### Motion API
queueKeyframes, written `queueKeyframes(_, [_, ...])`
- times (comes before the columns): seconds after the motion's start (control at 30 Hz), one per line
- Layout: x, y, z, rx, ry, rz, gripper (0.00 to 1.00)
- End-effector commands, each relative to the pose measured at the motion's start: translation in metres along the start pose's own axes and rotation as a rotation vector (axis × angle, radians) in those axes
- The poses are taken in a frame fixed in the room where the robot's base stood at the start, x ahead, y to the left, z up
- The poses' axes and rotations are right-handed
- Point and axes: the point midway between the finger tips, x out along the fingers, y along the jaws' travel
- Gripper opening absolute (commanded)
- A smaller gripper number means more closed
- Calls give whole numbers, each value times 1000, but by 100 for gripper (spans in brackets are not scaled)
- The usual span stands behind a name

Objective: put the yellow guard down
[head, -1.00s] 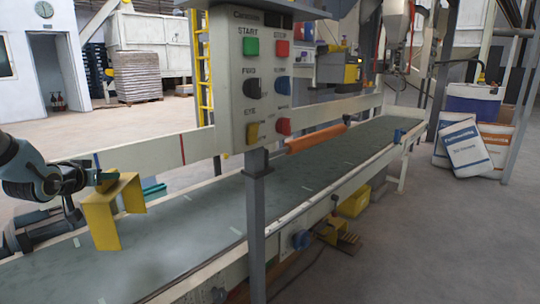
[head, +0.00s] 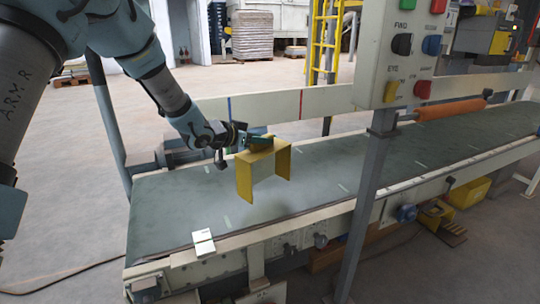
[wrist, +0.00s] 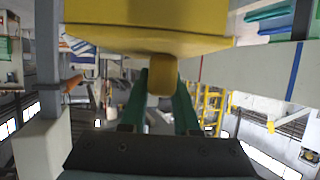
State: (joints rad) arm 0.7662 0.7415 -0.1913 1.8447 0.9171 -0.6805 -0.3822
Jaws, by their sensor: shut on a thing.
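The yellow guard (head: 261,160) is a bent U-shaped piece, legs down, over the near-left part of the grey conveyor belt (head: 180,203). My gripper (head: 259,142) comes from the left and is shut on the grip at its top. In the wrist view the green fingers of my gripper (wrist: 160,85) close on the yellow grip, and the guard's body (wrist: 150,35) fills the top. The guard is roughly upright. I cannot tell whether its legs touch the belt.
A control panel (head: 398,55) on a grey post (head: 372,200) stands to the right. A pale rail (head: 265,107) with blue and red marks runs behind the belt. A small pale plate (head: 203,240) lies on the near edge. Belt around the guard is clear.

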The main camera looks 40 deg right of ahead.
Motion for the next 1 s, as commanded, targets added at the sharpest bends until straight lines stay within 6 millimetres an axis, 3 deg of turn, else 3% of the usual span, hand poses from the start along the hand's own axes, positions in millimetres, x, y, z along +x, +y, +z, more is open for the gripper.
queueKeyframes(0.47, [21, 0, 49, 1, 1, -1, 0])
queueKeyframes(0.87, [22, 0, 54, 1, 3, -2, 0])
queueKeyframes(0.9, [22, 0, 54, 1, 2, -2, 33])
queueKeyframes(1.0, [22, 0, 54, 1, 2, -2, 44])
